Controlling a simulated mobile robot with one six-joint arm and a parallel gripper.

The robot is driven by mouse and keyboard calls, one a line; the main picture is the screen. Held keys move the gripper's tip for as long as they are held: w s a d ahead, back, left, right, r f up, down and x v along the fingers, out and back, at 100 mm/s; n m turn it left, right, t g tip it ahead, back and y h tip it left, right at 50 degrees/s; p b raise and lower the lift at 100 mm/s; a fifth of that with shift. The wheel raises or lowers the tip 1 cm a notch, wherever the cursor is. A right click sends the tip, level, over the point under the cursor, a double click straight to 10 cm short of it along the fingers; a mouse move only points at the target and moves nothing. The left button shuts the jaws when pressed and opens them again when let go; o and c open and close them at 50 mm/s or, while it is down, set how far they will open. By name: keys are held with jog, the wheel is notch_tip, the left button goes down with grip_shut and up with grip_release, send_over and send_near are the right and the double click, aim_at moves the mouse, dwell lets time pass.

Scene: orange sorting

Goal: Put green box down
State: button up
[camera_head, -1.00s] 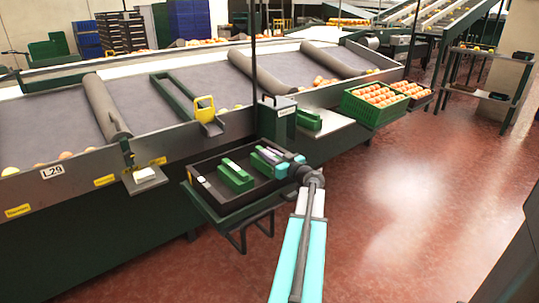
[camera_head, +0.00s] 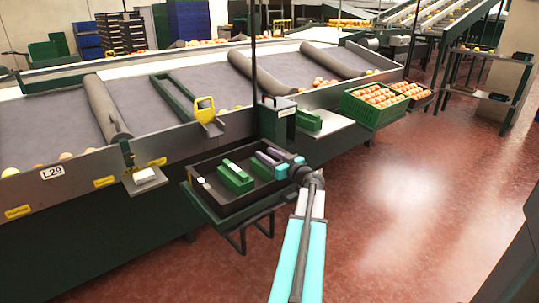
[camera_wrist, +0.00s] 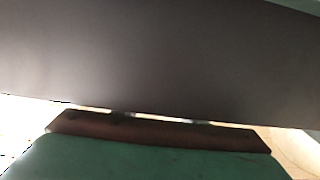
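A dark tray (camera_head: 205,196) stands on a frame beside the conveyor. A green box (camera_head: 236,177) with a pale top lies in the middle of the tray. A second green box (camera_head: 262,170) lies in the tray to its right, directly by my gripper (camera_head: 272,158). My gripper's two grey-purple fingers show apart at the tray's right end, so it looks open. The wrist view shows only a large dark grey surface (camera_wrist: 160,60) and a teal-green surface with a brown edge (camera_wrist: 160,155); neither can be told for certain.
Another green box (camera_head: 309,120) sits on a side shelf (camera_head: 330,128). A green crate of oranges (camera_head: 372,110) stands to the right. The conveyor (camera_head: 150,120) runs behind the tray. The red floor (camera_head: 410,200) at the right is clear.

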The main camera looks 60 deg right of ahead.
jog(key=shift+r+p, duration=0.6)
jog(key=shift+p, duration=0.25)
jog(key=shift+s, duration=0.2)
jog(key=v, duration=1.1)
jog(key=shift+s+a, duration=0.2)
jog(key=shift+s, duration=0.05)
jog(key=shift+r, duration=0.1)
